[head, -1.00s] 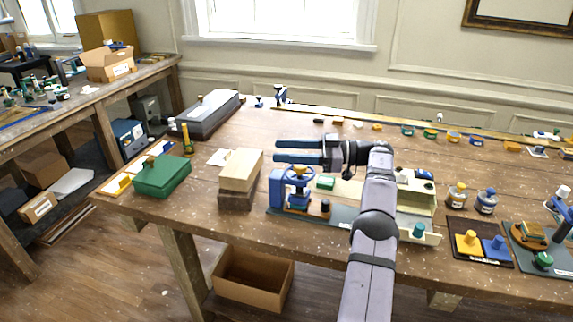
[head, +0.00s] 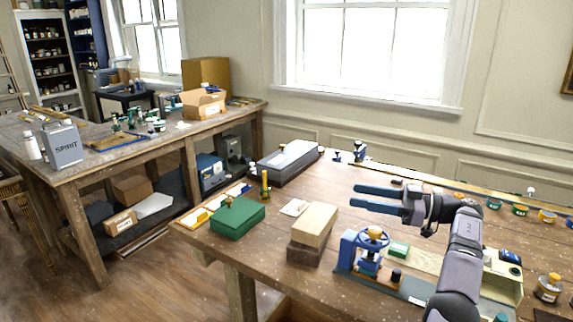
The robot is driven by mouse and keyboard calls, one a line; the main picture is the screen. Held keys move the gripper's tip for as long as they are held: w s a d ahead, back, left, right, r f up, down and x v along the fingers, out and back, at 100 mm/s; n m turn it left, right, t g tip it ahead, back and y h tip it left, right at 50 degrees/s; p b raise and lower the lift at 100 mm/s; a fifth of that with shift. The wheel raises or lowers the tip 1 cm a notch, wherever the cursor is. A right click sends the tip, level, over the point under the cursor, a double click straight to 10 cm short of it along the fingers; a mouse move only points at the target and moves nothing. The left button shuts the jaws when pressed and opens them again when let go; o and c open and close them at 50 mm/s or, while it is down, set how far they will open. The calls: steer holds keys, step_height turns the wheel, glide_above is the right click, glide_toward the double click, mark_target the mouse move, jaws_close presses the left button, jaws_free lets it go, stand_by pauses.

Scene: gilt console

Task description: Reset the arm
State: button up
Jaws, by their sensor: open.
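My gripper (head: 378,198) is in the head view, above the right-hand wooden table. Its two blue fingers point left and stand apart, with nothing between them. It is above and behind the blue press with a handwheel (head: 371,240). My grey arm reaches up to it from the lower right. The gripper touches nothing that I can see.
A wood block (head: 315,224), a green box (head: 238,217) and a long grey case (head: 286,163) stand left of the gripper. A cream tray (head: 505,270) is beside my arm. Paint pots line the back right. A second bench (head: 75,170) is at left.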

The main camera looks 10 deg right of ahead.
steer(key=w+a+r+m+t+h+p, duration=0.2)
steer(key=w+r+m+t+h+p, duration=0.4)
steer(key=w+r+m+t+h, duration=0.7)
steer(key=s+a+f+g+h+p, duration=0.25)
steer(key=s+a+f+g, duration=0.25)
steer(key=s+f+g, duration=0.3)
steer(key=s+a+f+g+h+p, duration=0.2)
steer(key=s+a+f+g+p, duration=0.2)
steer(key=s+f+g, duration=0.4)
steer(key=s+a+f+g+y+p, duration=0.1)
steer(key=s+a+f+g, duration=0.15)
steer(key=s, duration=0.75)
steer(key=s+a+f+n+g+y+p, duration=0.15)
steer(key=s+a, duration=0.25)
steer(key=s, duration=0.6)
steer(key=s+a+f+g, duration=0.3)
steer(key=s+a, duration=0.1)
steer(key=s, duration=0.6)
step_height(320, 180, down, 17)
steer(key=b, duration=1.6)
steer(key=shift+s+d, duration=0.15)
steer(key=shift+d, duration=0.05)
